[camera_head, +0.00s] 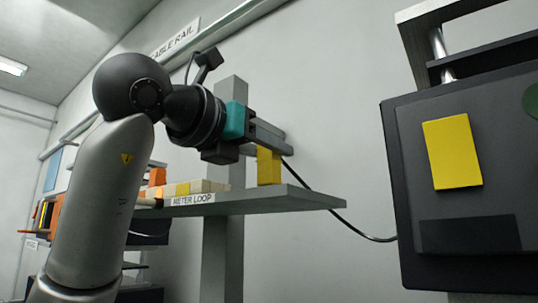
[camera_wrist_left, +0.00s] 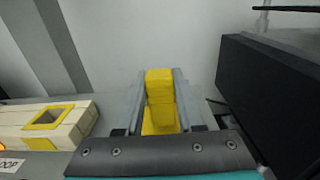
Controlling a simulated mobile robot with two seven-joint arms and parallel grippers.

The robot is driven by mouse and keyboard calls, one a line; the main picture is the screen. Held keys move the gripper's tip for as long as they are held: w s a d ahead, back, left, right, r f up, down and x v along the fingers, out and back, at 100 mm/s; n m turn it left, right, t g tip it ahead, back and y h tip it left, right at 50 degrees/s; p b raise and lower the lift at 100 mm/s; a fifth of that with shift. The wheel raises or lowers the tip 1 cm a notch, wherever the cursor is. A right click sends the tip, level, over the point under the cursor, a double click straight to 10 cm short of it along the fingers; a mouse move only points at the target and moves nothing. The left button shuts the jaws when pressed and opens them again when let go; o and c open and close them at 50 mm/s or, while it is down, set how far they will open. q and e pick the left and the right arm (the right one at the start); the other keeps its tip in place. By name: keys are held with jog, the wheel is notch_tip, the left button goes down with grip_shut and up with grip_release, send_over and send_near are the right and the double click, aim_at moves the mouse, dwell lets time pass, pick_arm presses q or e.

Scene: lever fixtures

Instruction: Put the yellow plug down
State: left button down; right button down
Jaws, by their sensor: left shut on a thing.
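The yellow plug (camera_head: 268,167) is upright between the fingers of my left gripper (camera_head: 272,140), at the "METER LOOP" shelf. Its lower end is at the level of the shelf top; I cannot tell whether it touches. The left wrist view shows the plug (camera_wrist_left: 160,98) between both fingers of my left gripper (camera_wrist_left: 160,80). The grey shelf (camera_head: 270,199) reaches out below it. A black cable (camera_head: 345,222) hangs from behind the plug's area toward the dark box on the right. My right gripper is out of view.
A cream block with a yellow-rimmed square opening (camera_wrist_left: 45,118) lies on the shelf, left of the plug. An orange piece (camera_head: 157,177) is further left. A large dark box (camera_head: 415,205) with a yellow plate (camera_head: 452,152) stands right.

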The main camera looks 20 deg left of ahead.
pick_arm(q)
jog(key=shift+f, duration=0.15)
jog(key=shift+f, duration=0.15)
jog(key=c, duration=0.5)
grip_release()
jog(key=shift+s+r, duration=0.2)
jog(key=shift+r, duration=0.05)
jog(key=b+v, duration=0.2)
jog(key=v, duration=0.9)
jog(key=shift+s+a, duration=0.15)
jog(key=shift+s, duration=0.2)
